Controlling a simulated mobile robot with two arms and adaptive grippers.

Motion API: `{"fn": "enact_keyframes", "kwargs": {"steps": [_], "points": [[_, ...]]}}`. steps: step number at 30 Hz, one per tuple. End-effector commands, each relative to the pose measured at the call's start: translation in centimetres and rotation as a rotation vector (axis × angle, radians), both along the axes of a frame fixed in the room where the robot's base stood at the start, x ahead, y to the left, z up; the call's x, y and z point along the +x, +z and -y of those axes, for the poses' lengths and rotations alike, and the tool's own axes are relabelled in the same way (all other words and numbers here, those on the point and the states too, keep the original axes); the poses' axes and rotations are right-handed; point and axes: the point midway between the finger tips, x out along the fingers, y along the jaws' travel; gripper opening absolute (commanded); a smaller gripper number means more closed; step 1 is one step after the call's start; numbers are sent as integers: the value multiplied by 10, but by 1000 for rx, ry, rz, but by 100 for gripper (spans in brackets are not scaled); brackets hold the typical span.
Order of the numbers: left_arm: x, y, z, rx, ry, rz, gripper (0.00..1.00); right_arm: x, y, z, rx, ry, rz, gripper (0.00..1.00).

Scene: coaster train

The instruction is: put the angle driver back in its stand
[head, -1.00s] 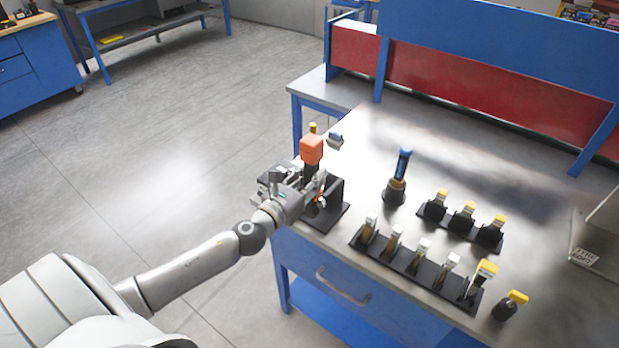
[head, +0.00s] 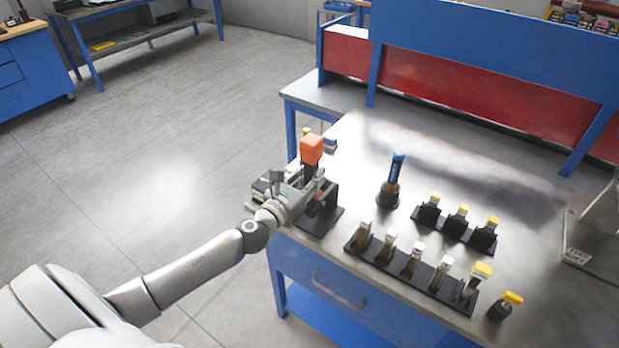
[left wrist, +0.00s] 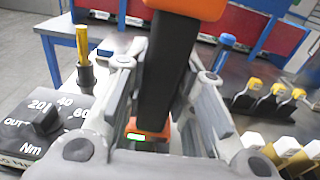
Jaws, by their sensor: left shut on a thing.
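The angle driver, a tool with an orange block-shaped end (head: 311,149) and a black body (left wrist: 162,75), is upright in my left gripper (head: 312,182). In the left wrist view the two grey fingers close around the black body, and an orange part with a small green light shows below it. A black stand (head: 322,220) is at the table's near left corner, right beside and partly behind the gripper. I cannot tell whether the driver's lower end touches the stand, as the gripper hides it. My right gripper is not in view.
A dial box (left wrist: 45,120) marked Nm and a yellow-handled tool (left wrist: 82,45) are left of the gripper. A blue-handled tool (head: 395,175) stands to the right. Racks of yellow- and white-topped pieces (head: 410,265) line the table's right part.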

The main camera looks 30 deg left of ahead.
Motion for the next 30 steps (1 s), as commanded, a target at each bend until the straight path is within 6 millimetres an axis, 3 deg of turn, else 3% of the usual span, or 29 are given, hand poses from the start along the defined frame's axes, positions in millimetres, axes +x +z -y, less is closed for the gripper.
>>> {"fn": "enact_keyframes", "kwargs": {"steps": [30], "points": [[26,5,2,0,1,9,0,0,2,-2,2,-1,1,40]]}}
